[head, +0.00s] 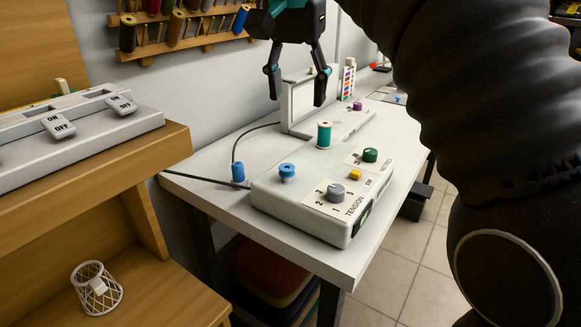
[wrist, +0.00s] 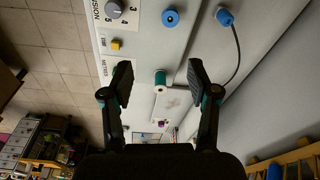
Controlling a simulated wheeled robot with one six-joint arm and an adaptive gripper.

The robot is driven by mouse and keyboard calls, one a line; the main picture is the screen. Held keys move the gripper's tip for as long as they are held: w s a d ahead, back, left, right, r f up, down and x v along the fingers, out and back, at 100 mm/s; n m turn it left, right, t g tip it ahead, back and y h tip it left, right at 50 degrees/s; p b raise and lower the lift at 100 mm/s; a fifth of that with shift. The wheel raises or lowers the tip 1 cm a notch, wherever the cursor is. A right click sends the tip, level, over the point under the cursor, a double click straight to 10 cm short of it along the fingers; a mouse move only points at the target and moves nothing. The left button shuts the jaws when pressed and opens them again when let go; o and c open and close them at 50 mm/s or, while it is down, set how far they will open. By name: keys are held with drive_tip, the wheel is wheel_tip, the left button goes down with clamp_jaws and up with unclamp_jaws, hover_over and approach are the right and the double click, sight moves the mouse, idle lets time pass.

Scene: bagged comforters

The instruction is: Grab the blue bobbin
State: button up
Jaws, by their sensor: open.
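A small blue bobbin (head: 287,171) sits upright on the left part of the white control box (head: 270,197). My gripper (head: 297,84) points down, open and empty, above and behind the bobbin in the head view. In the wrist view the green thread spool (wrist: 160,82) appears between my open fingers (wrist: 160,78), while the blue bobbin lies beyond the fingertips. The green spool (head: 324,135) stands on the machine behind the bobbin.
A grey dial (head: 336,191), yellow button (head: 356,174) and green knob (head: 370,155) are nearby. A white upright frame (head: 301,100) stands behind. Spool racks (head: 175,46) line the wall.

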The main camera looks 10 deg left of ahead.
drive_tip(key=a, duration=0.2)
drive_tip(key=b, duration=0.3)
hover_over(287, 168)
wheel_tip(287, 168, down, 8)
drive_tip(key=shift+d+f, duration=0.1)
drive_tip(key=shift+d, duration=0.05)
drive_tip(key=f+b, duration=0.1)
drive_tip(key=f, duration=0.3)
drive_tip(key=shift+s+a+b, duration=0.2)
drive_tip(key=shift+b, duration=0.2)
drive_tip(key=shift+w+f, duration=0.1)
drive_tip(key=shift+f, duration=0.4)
drive_tip(key=c, duration=0.9)
